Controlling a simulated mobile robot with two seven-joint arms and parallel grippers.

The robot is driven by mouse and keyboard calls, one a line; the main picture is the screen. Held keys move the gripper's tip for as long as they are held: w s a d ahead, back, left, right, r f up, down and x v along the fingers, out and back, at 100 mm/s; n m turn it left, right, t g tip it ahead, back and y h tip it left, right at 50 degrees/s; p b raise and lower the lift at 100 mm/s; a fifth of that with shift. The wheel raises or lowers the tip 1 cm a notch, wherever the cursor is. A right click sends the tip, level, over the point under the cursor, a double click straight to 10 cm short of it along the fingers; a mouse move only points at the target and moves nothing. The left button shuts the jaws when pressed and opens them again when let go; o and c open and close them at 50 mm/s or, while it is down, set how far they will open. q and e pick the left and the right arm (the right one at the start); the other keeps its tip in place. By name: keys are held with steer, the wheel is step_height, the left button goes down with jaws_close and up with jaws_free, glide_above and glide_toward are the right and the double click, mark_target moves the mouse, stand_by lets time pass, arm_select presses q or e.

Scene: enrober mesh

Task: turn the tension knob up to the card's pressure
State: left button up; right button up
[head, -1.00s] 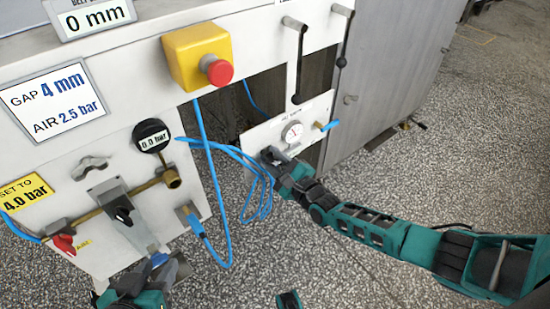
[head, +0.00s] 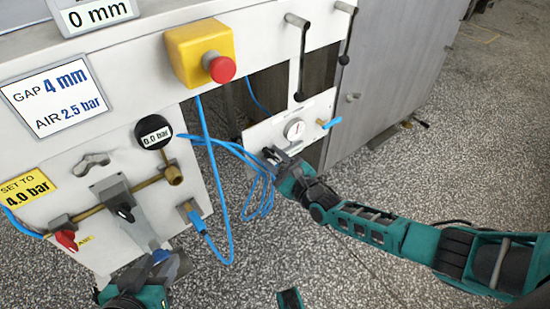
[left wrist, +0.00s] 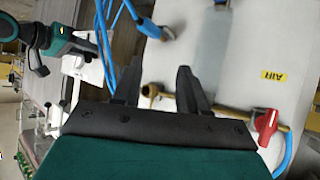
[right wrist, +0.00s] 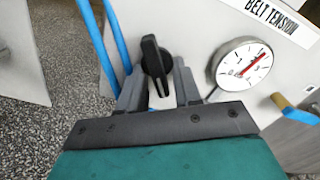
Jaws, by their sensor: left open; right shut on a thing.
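The black tension knob (right wrist: 152,58) sits on the white BELT TENSION panel, left of a round dial (right wrist: 245,68) with a red needle. The dial also shows in the head view (head: 294,129), too small to read there. My right gripper (right wrist: 154,82) is shut on the knob, one finger on each side; in the head view it hides the knob. The card (head: 56,98) reads GAP 4 mm, AIR 2.5 bar. My left gripper (head: 165,262) is open and empty below the air panel; its fingers also show in the left wrist view (left wrist: 157,80).
A black display (head: 153,132) reads 0.0 bar. A yellow label (head: 25,187) reads SET TO 4.0 bar. A red valve handle (head: 66,239), a brass pipe and loose blue hoses (head: 218,190) are near my left gripper. A yellow box with a red button (head: 221,68) juts out above.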

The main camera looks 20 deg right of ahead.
steer(key=shift+s+a, duration=0.1)
steer(key=shift+a, duration=0.1)
steer(key=o, duration=0.7)
steer(key=shift+c, duration=0.2)
arm_select(q)
steer(key=shift+r, duration=0.1)
arm_select(e)
steer(key=shift+d, duration=0.1)
steer(key=shift+s, duration=0.1)
steer(key=shift+s+d, duration=0.2)
steer(key=shift+s, duration=0.1)
arm_select(q)
steer(key=shift+s+a+r+y+p, duration=0.3)
steer(key=shift+a+r+p, duration=0.2)
steer(key=shift+p, duration=1.1)
arm_select(e)
steer(key=v, duration=1.2)
steer(key=shift+r, duration=0.1)
